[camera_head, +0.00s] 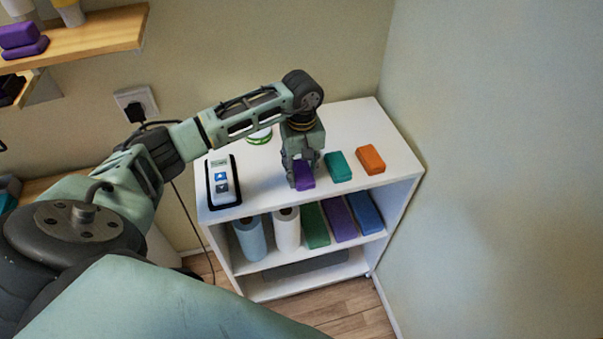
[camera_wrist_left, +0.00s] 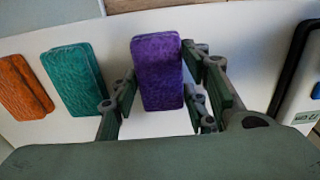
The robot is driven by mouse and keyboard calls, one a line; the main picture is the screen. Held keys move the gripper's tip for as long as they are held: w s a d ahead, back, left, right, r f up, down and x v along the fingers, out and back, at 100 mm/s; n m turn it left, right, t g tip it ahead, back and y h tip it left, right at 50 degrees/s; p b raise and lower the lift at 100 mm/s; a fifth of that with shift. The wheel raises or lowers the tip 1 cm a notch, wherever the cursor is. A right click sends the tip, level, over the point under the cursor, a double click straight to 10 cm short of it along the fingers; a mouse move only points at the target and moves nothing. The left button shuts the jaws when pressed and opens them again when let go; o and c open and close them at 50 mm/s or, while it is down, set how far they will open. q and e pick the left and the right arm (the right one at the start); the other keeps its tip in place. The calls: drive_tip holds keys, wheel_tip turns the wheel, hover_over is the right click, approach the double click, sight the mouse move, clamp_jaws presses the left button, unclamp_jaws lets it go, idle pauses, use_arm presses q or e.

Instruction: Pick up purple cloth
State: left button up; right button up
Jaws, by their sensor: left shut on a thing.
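The purple cloth (camera_head: 304,176) is a small folded block on the white shelf unit's top, left of a teal cloth and an orange cloth. My left gripper (camera_head: 303,180) points down over it. In the left wrist view the purple cloth (camera_wrist_left: 158,71) lies between the two fingers of my left gripper (camera_wrist_left: 160,108), which is shut on it. I cannot tell whether the cloth is clear of the surface. My right gripper is not in view.
A teal cloth (camera_head: 338,167) and an orange cloth (camera_head: 371,159) lie to the right on the shelf unit (camera_head: 352,118). A white device (camera_head: 223,182) stands at left. Rolls and folded coloured items fill the shelf below. A wall (camera_head: 490,170) borders the right side.

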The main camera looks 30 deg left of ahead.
sight(302, 169)
use_arm(q)
drive_tip(key=shift+c, duration=0.8)
drive_tip(key=shift+r, duration=0.1)
drive_tip(key=shift+r+b, duration=0.3)
drive_tip(key=shift+r, duration=0.15)
wheel_tip(302, 169, up, 2)
drive_tip(key=shift+w+r+b, duration=0.1)
drive_tip(key=shift+r+b, duration=0.1)
drive_tip(key=shift+b, duration=0.4)
drive_tip(key=s+d+r+b, duration=0.3)
drive_tip(key=s+d+r, duration=0.2)
drive_tip(key=d, duration=0.5)
wheel_tip(302, 169, up, 3)
drive_tip(key=shift+d+f, duration=0.2)
drive_tip(key=shift+d, duration=0.1)
